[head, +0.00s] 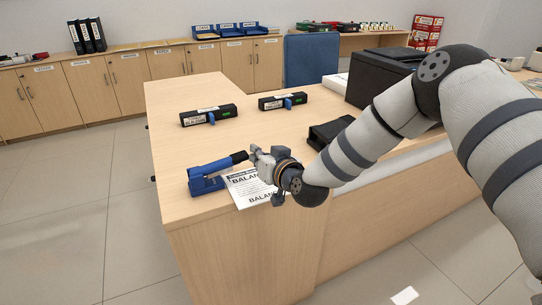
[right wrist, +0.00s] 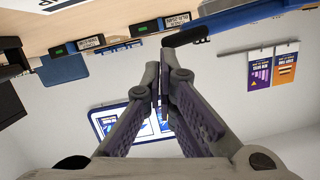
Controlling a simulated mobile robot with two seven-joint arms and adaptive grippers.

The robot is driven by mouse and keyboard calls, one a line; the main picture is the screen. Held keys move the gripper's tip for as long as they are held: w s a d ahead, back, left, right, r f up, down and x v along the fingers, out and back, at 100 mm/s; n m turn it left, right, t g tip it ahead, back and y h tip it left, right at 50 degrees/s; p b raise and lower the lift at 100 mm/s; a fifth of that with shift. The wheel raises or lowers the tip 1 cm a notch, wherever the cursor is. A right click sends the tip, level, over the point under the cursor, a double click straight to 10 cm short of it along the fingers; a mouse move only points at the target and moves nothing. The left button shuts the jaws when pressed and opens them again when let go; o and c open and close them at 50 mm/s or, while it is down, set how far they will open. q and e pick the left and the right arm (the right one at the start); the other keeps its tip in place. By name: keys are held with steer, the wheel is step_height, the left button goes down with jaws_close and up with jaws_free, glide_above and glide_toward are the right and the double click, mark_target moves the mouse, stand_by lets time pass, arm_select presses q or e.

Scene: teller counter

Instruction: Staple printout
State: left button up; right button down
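The blue stapler (head: 205,180) stands near the left front edge of the counter, its arm raised at a slant toward a black handle end (head: 239,157). The white printout (head: 247,192) lies flat beside it, its left edge at the stapler; I cannot tell whether that edge is between the jaws. My right gripper (head: 254,154) is above the printout, close to the handle end. In the right wrist view its fingers (right wrist: 160,78) are together with nothing visible between them, and the black handle (right wrist: 186,37) shows past the tips. My left gripper is out of view.
Two labelled black devices (head: 208,115) (head: 283,101) lie farther back on the counter (head: 185,92). A black box (head: 385,78) and a smaller black item (head: 329,134) stand near my right arm. The counter's left part is mostly clear. A blue chair (head: 311,58) is behind.

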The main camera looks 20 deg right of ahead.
steer(key=p+v, duration=0.1)
steer(key=v, duration=0.5)
steer(key=shift+s, duration=0.4)
steer(key=shift+a+r, duration=0.1)
steer(key=s+a+f+n+g, duration=0.15)
steer(key=s+f+g, duration=0.25)
steer(key=s+f, duration=0.6)
steer(key=s+a+f+m+g, duration=0.1)
steer(key=s+a+f+g, duration=0.25)
steer(key=s+f, duration=0.55)
steer(key=s+d+f+g, duration=0.1)
steer(key=s+g, duration=0.2)
steer(key=s, duration=0.6)
steer(key=s+d+f+g+h, duration=0.1)
steer(key=s+d+f+g, duration=0.1)
steer(key=s, duration=0.8)
steer(key=s+d+f+g, duration=0.1)
steer(key=s+g, duration=0.3)
steer(key=s, duration=0.6)
steer(key=shift+d+f+n+g, duration=0.35)
steer(key=shift+d+f, duration=0.05)
